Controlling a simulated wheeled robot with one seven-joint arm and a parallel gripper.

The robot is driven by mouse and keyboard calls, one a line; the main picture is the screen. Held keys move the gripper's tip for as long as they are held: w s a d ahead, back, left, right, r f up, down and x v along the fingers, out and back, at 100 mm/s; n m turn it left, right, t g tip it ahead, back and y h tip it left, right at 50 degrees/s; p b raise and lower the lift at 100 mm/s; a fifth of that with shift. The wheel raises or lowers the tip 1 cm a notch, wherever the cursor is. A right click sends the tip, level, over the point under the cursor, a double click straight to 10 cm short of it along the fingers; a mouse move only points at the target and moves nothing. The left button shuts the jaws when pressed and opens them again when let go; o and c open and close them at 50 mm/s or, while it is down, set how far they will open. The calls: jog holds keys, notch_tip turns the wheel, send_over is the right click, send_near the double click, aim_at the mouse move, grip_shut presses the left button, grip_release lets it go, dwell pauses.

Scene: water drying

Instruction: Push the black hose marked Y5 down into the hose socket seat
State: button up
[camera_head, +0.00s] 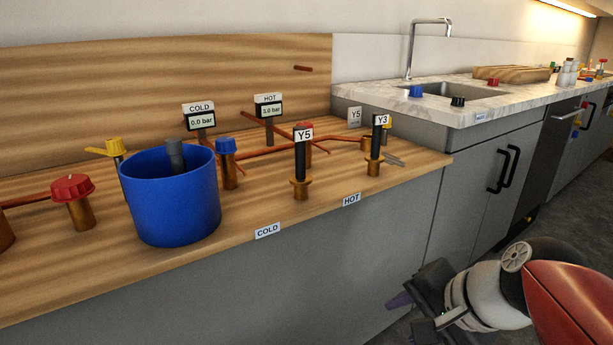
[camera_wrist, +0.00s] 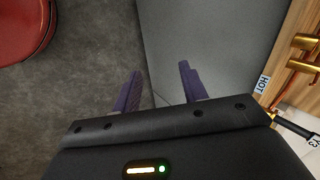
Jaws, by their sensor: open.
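The black hose marked Y5 (camera_head: 300,160) stands upright at the counter's front edge in the head view. Its lower end meets a brass socket seat (camera_head: 301,189); I cannot tell how deep it sits. A second black hose marked Y3 (camera_head: 376,140) stands to its right in another brass socket (camera_head: 374,167), and part of it shows at the lower right of the wrist view (camera_wrist: 296,127). My gripper (camera_head: 402,304) is low in front of the cabinet, below and right of the hoses. In the wrist view its purple fingers (camera_wrist: 158,88) are apart with nothing between them.
A blue bucket (camera_head: 170,205) stands left of the hose. Gauges marked COLD (camera_head: 200,116) and HOT (camera_head: 268,105), copper pipes and a red-capped valve (camera_head: 72,190) crowd the wooden counter. A sink counter (camera_head: 470,100) is at right. The floor before the cabinets is clear.

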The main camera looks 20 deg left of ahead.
jog(key=w+a+r+m+y+b, duration=0.2)
jog(key=w+a+r+m+y, duration=0.3)
jog(key=w+a, duration=0.35)
jog(key=m+y+b, duration=0.2)
jog(key=m+y, duration=0.5)
jog(key=m, duration=0.3)
send_near(305, 170)
jog(key=a, duration=0.4)
jog(key=x, duration=0.3)
jog(key=w+p+x, duration=0.1)
jog(key=x, duration=0.3)
jog(key=shift+w, duration=0.1)
jog(key=shift+n, duration=0.3)
grip_shut()
